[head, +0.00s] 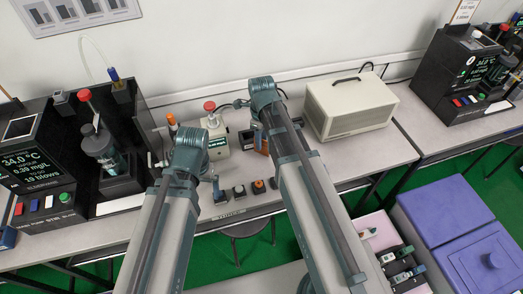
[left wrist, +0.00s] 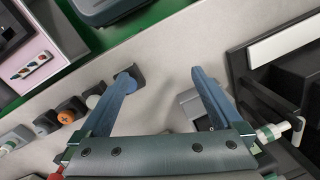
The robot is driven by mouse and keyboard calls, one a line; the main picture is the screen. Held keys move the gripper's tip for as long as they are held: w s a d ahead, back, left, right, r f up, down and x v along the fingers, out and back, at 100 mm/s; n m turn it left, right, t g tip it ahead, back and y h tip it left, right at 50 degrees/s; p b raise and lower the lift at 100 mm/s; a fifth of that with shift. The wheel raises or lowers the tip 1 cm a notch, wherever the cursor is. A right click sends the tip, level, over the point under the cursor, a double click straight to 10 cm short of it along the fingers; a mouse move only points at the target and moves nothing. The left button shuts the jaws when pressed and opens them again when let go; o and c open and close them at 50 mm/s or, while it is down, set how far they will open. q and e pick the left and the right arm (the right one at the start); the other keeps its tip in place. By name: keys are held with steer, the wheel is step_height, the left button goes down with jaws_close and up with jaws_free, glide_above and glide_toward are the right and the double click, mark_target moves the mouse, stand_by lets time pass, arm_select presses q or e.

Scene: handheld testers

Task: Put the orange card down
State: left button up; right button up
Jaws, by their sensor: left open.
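A small orange piece (head: 264,146), which looks like the orange card, shows in the head view just below my right arm's wrist. It is partly hidden by the arm. My right gripper (head: 254,142) is beside it, and I cannot tell whether its fingers hold it. My left gripper (head: 218,190) is low over the table, left of the row of small dark blocks. In the left wrist view the left gripper (left wrist: 162,78) has its fingers spread wide with nothing between them. The orange card cannot be made out in the left wrist view.
Small dark blocks with round tops, one an orange knob (head: 258,186), line the table's front edge. A pale device with a red knob (head: 216,140) stands behind. A black tester (head: 40,175) is at left, a beige box (head: 348,106) at right. A purple crate (head: 465,235) is lower right.

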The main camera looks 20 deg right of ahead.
steer(key=shift+r, duration=0.1)
steer(key=shift+c, duration=0.3)
jaws_close()
arm_select(q)
steer(key=shift+r, duration=0.1)
arm_select(e)
step_height(320, 180, up, 10)
steer(key=p, duration=1)
arm_select(q)
step_height(320, 180, up, 11)
steer(key=shift+p, duration=0.45)
arm_select(e)
steer(key=w+d+n, duration=0.4)
steer(key=w+d, duration=0.1)
steer(key=d, duration=0.2)
steer(key=w+d+n, duration=0.5)
steer(key=d, duration=0.3)
steer(key=shift+d+r, duration=0.3)
steer(key=shift+r, duration=0.1)
